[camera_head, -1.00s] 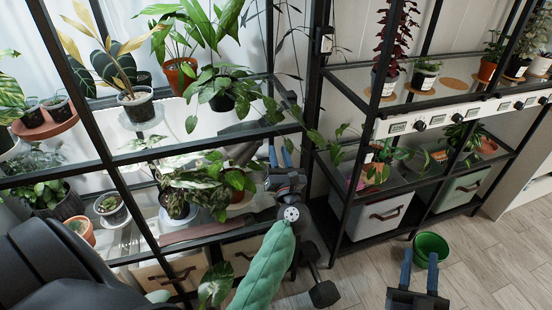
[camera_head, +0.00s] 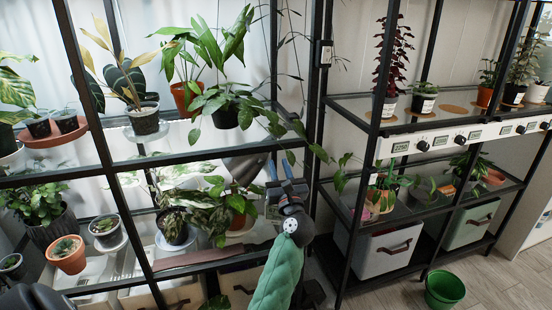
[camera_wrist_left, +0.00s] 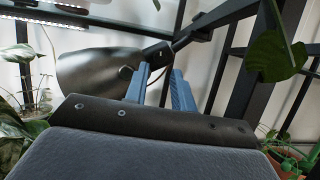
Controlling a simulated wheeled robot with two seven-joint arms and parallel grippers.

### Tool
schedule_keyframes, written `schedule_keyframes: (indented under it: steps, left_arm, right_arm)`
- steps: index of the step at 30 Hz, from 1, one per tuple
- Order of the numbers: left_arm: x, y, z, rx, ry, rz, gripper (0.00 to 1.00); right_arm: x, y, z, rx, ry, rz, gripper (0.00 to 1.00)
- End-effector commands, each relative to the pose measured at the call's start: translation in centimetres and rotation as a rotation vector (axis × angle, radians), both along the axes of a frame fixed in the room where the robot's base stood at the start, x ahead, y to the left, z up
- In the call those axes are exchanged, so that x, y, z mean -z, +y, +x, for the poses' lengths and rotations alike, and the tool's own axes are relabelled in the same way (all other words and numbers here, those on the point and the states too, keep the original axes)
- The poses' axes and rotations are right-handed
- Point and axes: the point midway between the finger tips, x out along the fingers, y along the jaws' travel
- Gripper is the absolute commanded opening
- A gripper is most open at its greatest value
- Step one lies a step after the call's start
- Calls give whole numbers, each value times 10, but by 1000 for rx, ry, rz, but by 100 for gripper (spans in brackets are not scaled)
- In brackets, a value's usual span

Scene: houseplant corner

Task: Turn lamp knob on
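My left gripper (camera_head: 280,170), with blue fingers, points up beside the rack's middle post. Its fingers are apart with nothing visible between them; the left wrist view (camera_wrist_left: 160,88) shows the gap too. A dark grey lamp shade (camera_head: 246,166) hangs just left of the fingers, and it fills the left of the wrist view (camera_wrist_left: 95,75). Black knobs (camera_head: 423,146) with small displays line a white panel (camera_head: 440,140) on the right rack. My right gripper is out of view.
Potted plants crowd the left rack, with leaves (camera_head: 225,190) close to my left gripper. A black post (camera_head: 317,110) stands just right of it and carries a small switch box (camera_head: 326,54). A green bucket (camera_head: 444,290) stands on the floor at right.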

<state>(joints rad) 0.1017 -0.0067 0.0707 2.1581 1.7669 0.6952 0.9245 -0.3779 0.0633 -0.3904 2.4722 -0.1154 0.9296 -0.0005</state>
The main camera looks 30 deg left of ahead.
Motion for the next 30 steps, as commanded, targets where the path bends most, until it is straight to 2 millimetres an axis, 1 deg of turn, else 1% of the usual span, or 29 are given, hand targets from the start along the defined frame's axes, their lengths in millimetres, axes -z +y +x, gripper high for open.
schedule_keyframes:
  steps: [3, 9, 13, 21, 22, 25, 26, 30]
  left_arm:
    - [-7, 13, 12, 0, -1, 2, 25]
    - [-15, 27, 25, 0, 1, 1, 25]
    - [-17, 31, 29, 0, 1, -1, 25]
    - [-17, 32, 30, 1, 2, 0, 25]
    - [-17, 32, 30, 1, 2, 0, 21]
    - [-17, 32, 30, 1, 2, 0, 2]
    - [-17, 32, 30, 1, 2, 0, 0]
    - [-17, 32, 30, 1, 2, 0, 0]
  right_arm:
    - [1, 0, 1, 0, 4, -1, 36]
    - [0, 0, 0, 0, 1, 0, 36]
    - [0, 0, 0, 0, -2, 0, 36]
    - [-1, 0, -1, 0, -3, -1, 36]
    - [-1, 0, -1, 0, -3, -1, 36]
    - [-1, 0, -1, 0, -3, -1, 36]
    - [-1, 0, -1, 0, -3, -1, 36]
    - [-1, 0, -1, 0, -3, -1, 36]
